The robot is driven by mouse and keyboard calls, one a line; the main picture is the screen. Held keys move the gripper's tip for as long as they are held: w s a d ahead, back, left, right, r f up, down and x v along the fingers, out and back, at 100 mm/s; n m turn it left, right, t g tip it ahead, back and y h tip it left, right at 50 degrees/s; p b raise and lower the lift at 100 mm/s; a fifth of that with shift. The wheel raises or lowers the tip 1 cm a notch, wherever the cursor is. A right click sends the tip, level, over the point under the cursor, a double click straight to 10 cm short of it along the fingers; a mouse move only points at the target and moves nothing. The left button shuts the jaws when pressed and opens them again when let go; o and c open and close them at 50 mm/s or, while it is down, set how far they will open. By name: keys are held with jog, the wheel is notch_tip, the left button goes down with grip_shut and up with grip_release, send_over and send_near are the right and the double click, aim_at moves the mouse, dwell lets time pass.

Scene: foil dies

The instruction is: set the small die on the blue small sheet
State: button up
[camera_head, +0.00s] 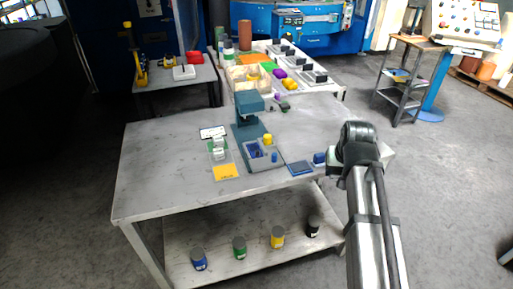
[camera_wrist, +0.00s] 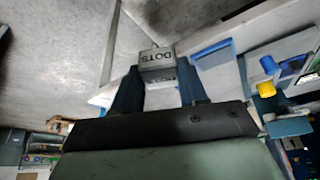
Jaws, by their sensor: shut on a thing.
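My gripper (camera_wrist: 158,76) is shut on a grey metal block with the raised word "DOTS", the die (camera_wrist: 157,57), held between its two blue fingers. In the head view my gripper (camera_head: 321,158) is near the table's front right edge, just right of the blue small sheet (camera_head: 300,168). The die cannot be made out clearly in the head view. The sheet lies flat on the table with nothing on it. A blue-edged pale patch right of the die in the wrist view looks like this sheet (camera_wrist: 212,49).
A grey-blue press (camera_head: 245,125) stands mid-table, with a yellow knob (camera_head: 267,139) and blue pieces at its base. Left of it are a yellow sheet (camera_head: 226,171), pale blocks (camera_head: 218,149) on green and a white card (camera_head: 212,132). The table's left side is clear.

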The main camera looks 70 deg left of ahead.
jog(key=s+a+r+n+g, duration=0.1)
jog(key=s+a+r+n, duration=0.3)
jog(key=s+a, duration=1.25)
jog(key=s+a+r+n+g, duration=0.15)
jog(key=a+r, duration=0.25)
jog(key=a, duration=0.5)
jog(key=shift+m+t, duration=0.25)
jog(key=shift+s+f, duration=0.15)
jog(key=shift+f, duration=4.95)
jog(key=shift+f, duration=0.6)
jog(key=o, duration=0.8)
jog(key=shift+o, duration=0.2)
jog(key=shift+f, duration=0.1)
jog(key=shift+r, duration=0.35)
jog(key=v, duration=1.2)
jog(key=shift+r, duration=0.3)
